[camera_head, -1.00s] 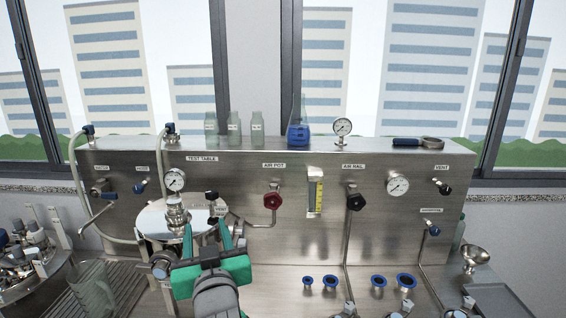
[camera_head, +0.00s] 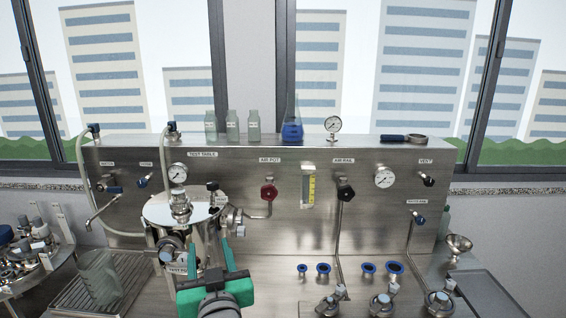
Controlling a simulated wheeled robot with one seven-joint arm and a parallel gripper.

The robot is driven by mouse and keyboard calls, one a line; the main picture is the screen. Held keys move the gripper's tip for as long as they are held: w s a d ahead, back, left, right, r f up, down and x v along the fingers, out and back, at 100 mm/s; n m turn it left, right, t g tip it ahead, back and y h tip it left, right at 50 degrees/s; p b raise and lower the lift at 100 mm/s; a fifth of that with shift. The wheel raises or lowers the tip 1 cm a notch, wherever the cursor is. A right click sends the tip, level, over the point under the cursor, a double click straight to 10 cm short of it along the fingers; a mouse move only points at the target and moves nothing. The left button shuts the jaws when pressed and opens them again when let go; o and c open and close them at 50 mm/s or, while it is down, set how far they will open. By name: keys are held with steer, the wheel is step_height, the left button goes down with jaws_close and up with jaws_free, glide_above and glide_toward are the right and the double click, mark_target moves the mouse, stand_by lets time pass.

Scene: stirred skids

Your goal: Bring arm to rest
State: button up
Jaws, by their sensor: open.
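My gripper (camera_head: 207,260) is at the lower left of the middle in the head view, with green fingers spread apart and nothing seen between them. It is in front of the lidded steel vessel (camera_head: 160,213), whose lower part it partly hides. I cannot tell whether a finger touches the vessel or its fittings. My wrist reaches up from the bottom edge of the picture.
A steel panel (camera_head: 240,222) with gauges, a red knob (camera_head: 268,192) and a black knob (camera_head: 345,191) stands behind. Bottles and a blue flask (camera_head: 292,131) sit on its top. Blue-rimmed ports and valve fittings (camera_head: 381,303) are at right. A glass jug (camera_head: 101,277) stands left.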

steer(key=s+d+f+m+h, duration=0.1)
steer(key=s+d+f, duration=0.25)
steer(key=f, duration=0.55)
steer(key=s+d+f+m+h, duration=0.1)
steer(key=s+d+f, duration=0.1)
steer(key=s+f, duration=0.5)
steer(key=s+d+f+m+h, duration=0.1)
steer(key=s+d+f, duration=0.15)
steer(key=f, duration=0.85)
steer(key=s+d+f+h, duration=0.1)
steer(key=s+d+f, duration=0.3)
steer(key=s, duration=1)
steer(key=s+d+f+g+h, duration=0.1)
steer(key=s+d+f, duration=0.2)
steer(key=s, duration=1.1)
steer(key=shift+s+d+f+h, duration=0.35)
steer(key=shift+d+f+h, duration=0.05)
steer(key=shift+f, duration=0.15)
